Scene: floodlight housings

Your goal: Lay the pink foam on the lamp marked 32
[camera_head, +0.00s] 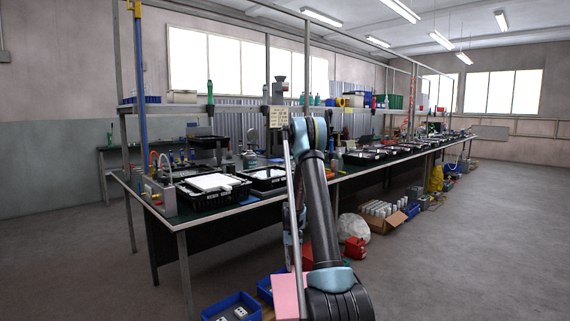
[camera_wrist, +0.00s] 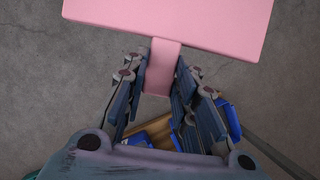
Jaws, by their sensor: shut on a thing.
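The pink foam (camera_wrist: 170,18) is a flat slab with a narrow tab that runs down between the fingers of my gripper (camera_wrist: 160,75) in the wrist view. My gripper is shut on this tab and holds the foam above the grey floor. In the head view a part of the pink foam (camera_head: 286,297) shows low in the middle, beside my arm, and my gripper is hidden there. Black lamp housings stand on the long table, including one with a white top (camera_head: 212,182) and one behind it (camera_head: 264,178). I cannot read the number 32 on any of them.
The long green-topped table (camera_head: 240,208) runs away to the right with a shelf above it. Blue bins (camera_head: 232,307), a cardboard box with cylinders (camera_head: 383,215) and a red object (camera_head: 356,250) lie on the floor by it. Floor at the right is clear.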

